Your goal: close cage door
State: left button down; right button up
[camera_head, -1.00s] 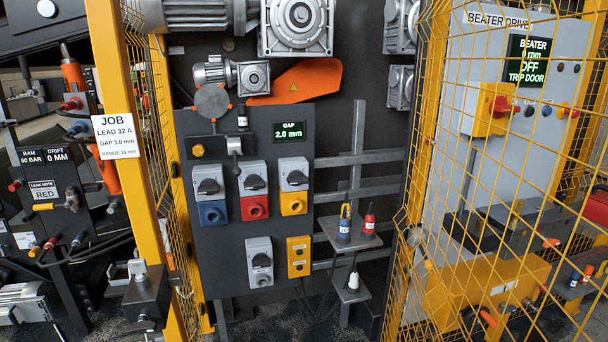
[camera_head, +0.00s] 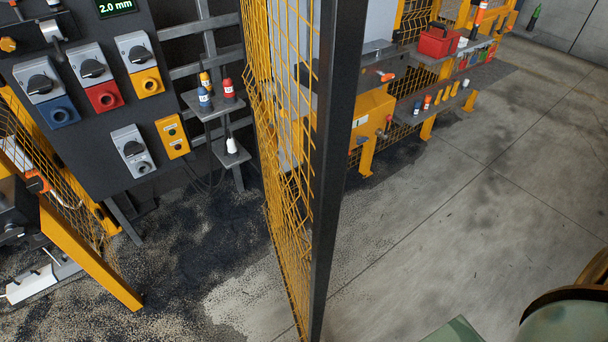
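The cage door (camera_head: 335,150) is a yellow mesh panel with a dark upright edge post. It stands swung open, its edge post toward me near the middle of the view. To its left is the open doorway, with the yellow frame post (camera_head: 92,262) at the lower left. Behind the opening is the dark control panel (camera_head: 85,120) with several switches. Neither of my grippers shows in the view, and nothing is seen touching the door.
A small shelf (camera_head: 205,104) holds blue and red plugs. Right of the door, a grey bench (camera_head: 440,88) carries a red toolbox (camera_head: 438,42). Dark granules cover the floor at the doorway. The concrete floor (camera_head: 480,210) on the right is largely clear. A green rounded object (camera_head: 565,318) is at the lower right.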

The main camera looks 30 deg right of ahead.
aim_at(326, 150)
jog(key=l+u, duration=0.1)
jog(key=l, duration=0.4)
jog(key=k+l+u, duration=0.1)
jog(key=l, duration=0.4)
jog(key=k+l+u, duration=0.1)
jog(key=l, duration=0.4)
jog(key=i+l+u, duration=0.1)
jog(key=i+l, duration=0.2)
jog(key=l, duration=0.1)
